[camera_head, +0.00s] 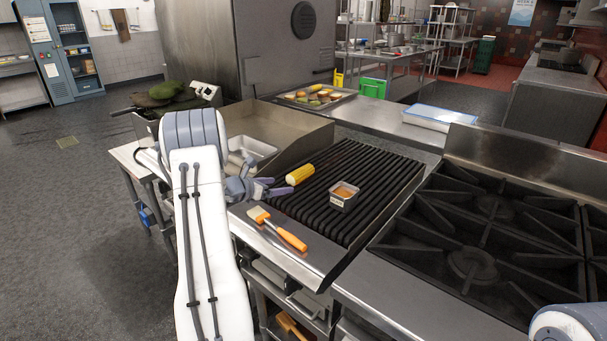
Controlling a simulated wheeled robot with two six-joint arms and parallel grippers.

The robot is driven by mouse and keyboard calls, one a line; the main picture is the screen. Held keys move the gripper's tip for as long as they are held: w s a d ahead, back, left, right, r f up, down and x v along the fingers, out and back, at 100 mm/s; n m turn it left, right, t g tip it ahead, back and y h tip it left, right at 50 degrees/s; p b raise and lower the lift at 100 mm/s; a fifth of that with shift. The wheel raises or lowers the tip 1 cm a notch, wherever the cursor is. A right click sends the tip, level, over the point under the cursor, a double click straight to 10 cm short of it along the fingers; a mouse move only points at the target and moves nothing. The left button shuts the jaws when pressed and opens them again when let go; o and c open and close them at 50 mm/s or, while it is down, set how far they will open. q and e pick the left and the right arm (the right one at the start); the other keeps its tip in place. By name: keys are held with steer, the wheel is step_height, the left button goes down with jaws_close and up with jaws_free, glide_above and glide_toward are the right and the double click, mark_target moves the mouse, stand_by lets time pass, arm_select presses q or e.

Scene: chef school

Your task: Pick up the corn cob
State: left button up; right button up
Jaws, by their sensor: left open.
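A yellow corn cob (300,175) lies on the left part of the black ribbed grill (375,170), its near end pointing toward my left gripper. My left gripper (279,186) is open, with its fingertips close to the cob's near left end. I cannot tell whether they touch it. The jaws hold nothing that I can see. Part of my right arm shows at the bottom right corner, but its gripper is out of view.
A small metal cup (344,195) with orange sauce stands on the grill. An orange-handled brush (279,229) lies on the steel front ledge. A gas stove (480,235) is to the right. Behind are a food tray (316,97) and a pale blue-lidded container (440,117).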

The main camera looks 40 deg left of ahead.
mark_target(290, 178)
arm_select(q)
steer(key=w, duration=0.5)
steer(key=shift+w+d+p, duration=0.2)
steer(key=shift+w+p, duration=0.05)
steer(key=shift+p, duration=0.15)
steer(key=x, duration=0.2)
steer(key=r+p+x, duration=0.1)
steer(key=x, duration=0.1)
steer(key=shift+w+f, duration=0.1)
steer(key=shift+w, duration=0.45)
steer(key=shift+w+d+f, duration=0.1)
steer(key=shift+w+f, duration=0.1)
steer(key=shift+w, duration=0.2)
jaws_close()
